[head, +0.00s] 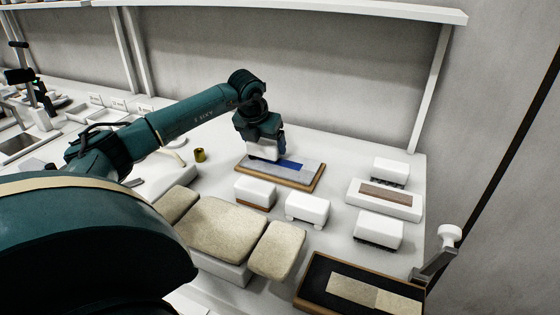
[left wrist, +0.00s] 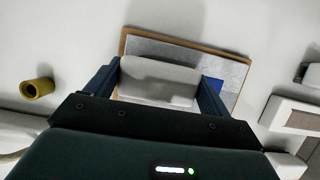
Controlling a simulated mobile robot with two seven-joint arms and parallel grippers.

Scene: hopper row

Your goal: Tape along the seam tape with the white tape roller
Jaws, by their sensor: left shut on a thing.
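My left gripper (head: 263,146) is shut on the white tape roller (head: 262,155), a white block. In the left wrist view the roller (left wrist: 158,82) sits between the two fingers of the gripper (left wrist: 157,88). It is over a grey board with a wooden rim (head: 292,183), toward its left part; whether it touches the surface is hard to tell. My right gripper is not in view.
White blocks (head: 255,193) (head: 307,207) stand in front of the board. More white blocks (head: 378,230) and a white holder (head: 412,212) are at the right. Beige pads (head: 220,228) and a black tray (head: 312,277) lie nearer. A small yellow-brown roll (head: 200,155) is left of the board.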

